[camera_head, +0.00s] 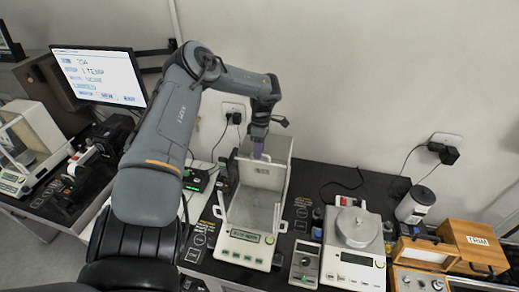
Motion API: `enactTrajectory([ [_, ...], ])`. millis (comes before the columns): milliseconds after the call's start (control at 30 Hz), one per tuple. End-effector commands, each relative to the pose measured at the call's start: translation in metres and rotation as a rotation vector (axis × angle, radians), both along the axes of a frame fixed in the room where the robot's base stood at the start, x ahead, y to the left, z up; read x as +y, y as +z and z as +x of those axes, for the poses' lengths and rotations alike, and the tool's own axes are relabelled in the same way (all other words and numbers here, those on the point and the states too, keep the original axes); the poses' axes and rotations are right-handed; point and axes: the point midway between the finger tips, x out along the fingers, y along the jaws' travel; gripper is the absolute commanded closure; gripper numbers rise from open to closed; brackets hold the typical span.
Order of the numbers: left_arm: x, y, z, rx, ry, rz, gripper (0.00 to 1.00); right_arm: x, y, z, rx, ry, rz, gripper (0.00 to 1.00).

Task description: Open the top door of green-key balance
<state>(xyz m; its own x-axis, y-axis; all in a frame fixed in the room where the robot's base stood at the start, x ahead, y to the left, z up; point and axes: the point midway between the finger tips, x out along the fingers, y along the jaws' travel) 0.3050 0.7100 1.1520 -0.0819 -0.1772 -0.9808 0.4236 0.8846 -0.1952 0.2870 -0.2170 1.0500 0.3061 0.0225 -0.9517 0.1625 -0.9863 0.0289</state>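The balance with green keys (245,249) stands on the dark table in the middle, with a lit green display at its front. Its tall draft shield (251,208) has clear walls and pale edges. I cannot tell from this view how its top door stands. My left arm reaches up and over from the lower left. My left gripper (258,150) points down at the top rear of the shield, near its back wall. Its fingers are small and overlap here, so I cannot tell whether they are apart or touch the door. My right gripper is not in view.
A second balance with a round pan (356,227) stands to the right, with a small grey device (305,262) between. Wooden boxes (473,247) and a white cylinder (415,205) are farther right. A monitor (99,76) and another shielded balance (32,138) are at left.

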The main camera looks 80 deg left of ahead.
Motion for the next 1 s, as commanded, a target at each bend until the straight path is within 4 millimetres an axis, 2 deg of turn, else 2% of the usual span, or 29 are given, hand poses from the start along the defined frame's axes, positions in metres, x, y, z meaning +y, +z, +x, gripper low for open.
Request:
enactTrajectory([
  [233, 0.0, 0.0, 0.0, 0.002, 0.001, 0.001, 0.62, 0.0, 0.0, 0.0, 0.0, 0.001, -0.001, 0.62],
  [367, 0.002, 0.007, 0.001, 0.002, -0.001, 0.003, 0.62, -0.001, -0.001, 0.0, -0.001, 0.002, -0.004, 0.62],
  [467, 0.004, 0.018, 0.002, 0.0, -0.001, 0.003, 0.62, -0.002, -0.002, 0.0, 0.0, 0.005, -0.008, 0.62],
  [800, 0.014, 0.074, 0.006, 0.002, -0.001, 0.005, 0.62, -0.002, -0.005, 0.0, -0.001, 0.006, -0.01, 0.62],
  [1000, 0.018, 0.097, 0.008, 0.003, 0.001, 0.002, 0.62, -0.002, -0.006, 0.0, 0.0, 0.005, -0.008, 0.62],
])
